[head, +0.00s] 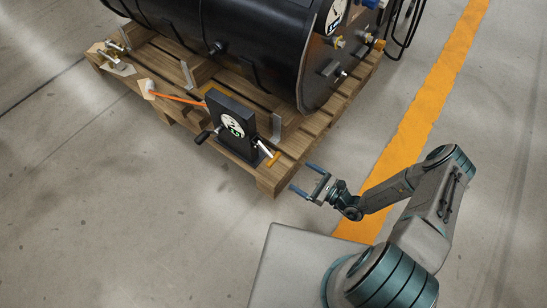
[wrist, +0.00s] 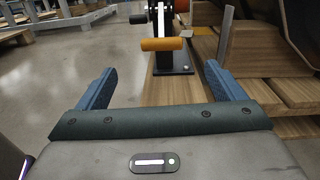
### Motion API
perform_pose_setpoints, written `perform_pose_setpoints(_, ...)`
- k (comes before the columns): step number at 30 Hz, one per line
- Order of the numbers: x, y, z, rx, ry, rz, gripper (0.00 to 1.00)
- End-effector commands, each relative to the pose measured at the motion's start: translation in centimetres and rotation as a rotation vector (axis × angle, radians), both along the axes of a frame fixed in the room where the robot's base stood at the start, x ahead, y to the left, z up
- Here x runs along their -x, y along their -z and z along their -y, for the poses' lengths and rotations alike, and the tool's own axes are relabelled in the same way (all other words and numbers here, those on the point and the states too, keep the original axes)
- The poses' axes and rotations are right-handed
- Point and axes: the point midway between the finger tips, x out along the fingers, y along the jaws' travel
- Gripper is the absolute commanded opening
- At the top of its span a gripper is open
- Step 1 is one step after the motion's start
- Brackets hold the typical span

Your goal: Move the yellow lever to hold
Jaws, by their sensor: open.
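The yellow lever (head: 272,159) has a short cylindrical handle at the right side of a black upright panel with a round white dial (head: 232,125), on a wooden pallet. In the wrist view the yellow handle (wrist: 163,44) lies crosswise, ahead of and between my fingertips. My gripper (head: 302,178) is open and empty, off the pallet's near corner and apart from the lever. In the wrist view its two blue fingers (wrist: 160,70) point toward the handle. The dial's marks are too small to read.
A black-handled lever (head: 202,137) is on the panel's left side. A large black tank (head: 245,40) lies on the pallet (head: 265,183) behind the panel. An orange strip (head: 178,98) runs left from the panel to a tag. The floor (head: 120,220) in front is clear.

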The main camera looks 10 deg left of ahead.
Motion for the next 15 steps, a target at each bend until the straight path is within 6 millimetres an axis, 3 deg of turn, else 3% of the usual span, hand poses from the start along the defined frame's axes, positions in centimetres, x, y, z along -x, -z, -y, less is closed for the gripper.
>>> perform_pose_setpoints(8,-0.4,0.9,-1.6,-0.014,0.035,-0.021,0.89)
perform_pose_setpoints(15,-2.2,1.0,-6.1,-0.014,0.032,-0.020,0.89)
